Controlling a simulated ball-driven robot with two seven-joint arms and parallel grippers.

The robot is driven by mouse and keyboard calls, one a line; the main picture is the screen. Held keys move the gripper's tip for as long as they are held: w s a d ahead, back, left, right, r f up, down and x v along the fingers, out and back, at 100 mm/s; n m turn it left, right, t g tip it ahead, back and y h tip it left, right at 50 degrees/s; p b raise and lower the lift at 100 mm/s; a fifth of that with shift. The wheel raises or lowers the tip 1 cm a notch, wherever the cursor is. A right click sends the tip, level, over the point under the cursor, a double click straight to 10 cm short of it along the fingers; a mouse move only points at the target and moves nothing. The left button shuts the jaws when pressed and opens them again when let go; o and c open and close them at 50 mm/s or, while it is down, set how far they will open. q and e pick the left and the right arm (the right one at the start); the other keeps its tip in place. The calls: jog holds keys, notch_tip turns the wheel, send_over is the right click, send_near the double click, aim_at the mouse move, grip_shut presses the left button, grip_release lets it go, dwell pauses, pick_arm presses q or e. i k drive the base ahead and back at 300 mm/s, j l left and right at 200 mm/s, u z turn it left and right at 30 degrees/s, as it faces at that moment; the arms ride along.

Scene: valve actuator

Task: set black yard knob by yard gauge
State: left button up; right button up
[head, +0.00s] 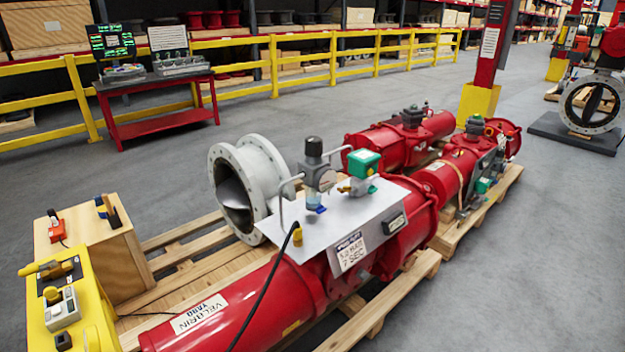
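The red valve actuator marked "VELARIN YARD" (245,305) lies on a wooden pallet in the front middle. A grey metal plate (350,215) on it carries a regulator with a black knob (313,146) on top. A small round gauge (327,179) appears to sit on the front of the regulator body; its reading is too small to tell. A bluish bowl (316,198) hangs below the regulator. A green-topped device (363,162) stands to its right. Neither of my grippers is in view, and nothing touches the knob.
A black hose (268,290) runs down from a yellow fitting (297,234). A grey flanged valve (250,180) stands behind the plate. A wooden box (95,245) and yellow stand (85,310) with small devices are at left. A second red actuator (400,140) lies behind.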

aim_at(314, 143)
jog(key=i+l+u, duration=0.1)
jog(key=i+l, duration=0.35)
jog(key=i+l+u, duration=0.15)
jog(key=i+l, duration=0.25)
jog(key=l, duration=0.2)
